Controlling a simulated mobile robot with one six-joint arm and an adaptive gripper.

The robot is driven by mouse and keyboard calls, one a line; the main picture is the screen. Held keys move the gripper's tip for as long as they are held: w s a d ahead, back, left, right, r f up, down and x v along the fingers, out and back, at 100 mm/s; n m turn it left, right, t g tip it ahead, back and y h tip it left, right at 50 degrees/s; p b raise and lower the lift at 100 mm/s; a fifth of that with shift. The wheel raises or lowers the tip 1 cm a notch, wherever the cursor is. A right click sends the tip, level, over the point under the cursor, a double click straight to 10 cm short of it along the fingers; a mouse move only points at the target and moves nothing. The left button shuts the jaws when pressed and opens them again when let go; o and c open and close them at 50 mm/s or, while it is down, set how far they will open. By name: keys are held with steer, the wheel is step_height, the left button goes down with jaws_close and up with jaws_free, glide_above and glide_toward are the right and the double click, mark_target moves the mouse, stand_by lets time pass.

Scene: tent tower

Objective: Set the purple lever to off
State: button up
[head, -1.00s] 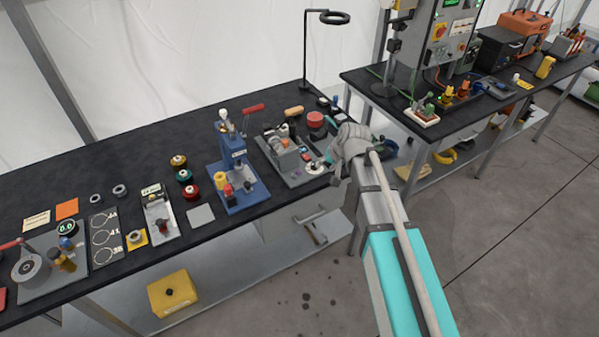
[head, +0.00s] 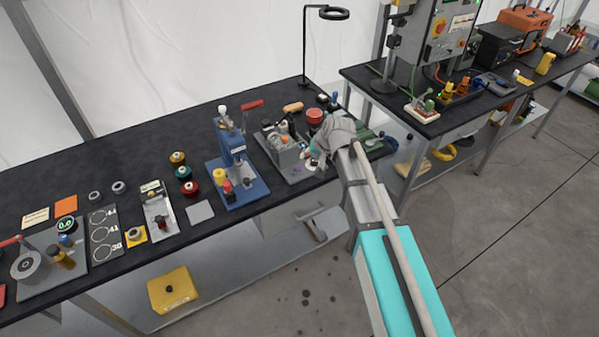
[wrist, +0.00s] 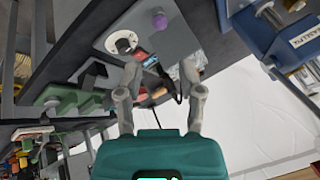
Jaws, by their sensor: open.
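In the wrist view a small purple knob (wrist: 158,18), which looks like the end of the purple lever, stands on a grey plate (wrist: 175,45). Its on or off position cannot be told from here. My gripper (wrist: 162,70) is open, its two fingers apart with nothing held between them, and the purple knob lies beyond the fingertips. In the head view my gripper (head: 318,154) is over the right part of a grey fixture (head: 287,155) on the black bench, and my arm hides part of that area.
A round white dial (wrist: 122,42) with a dark hub sits beside the purple knob. A blue press (head: 235,175) with a red handle stands left of the grey fixture. A red round part (head: 315,117) and a green block (head: 368,138) are close to my wrist.

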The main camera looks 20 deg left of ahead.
mark_target(299, 168)
steer(key=shift+b+x, duration=5.35)
steer(key=shift+x, duration=1.05)
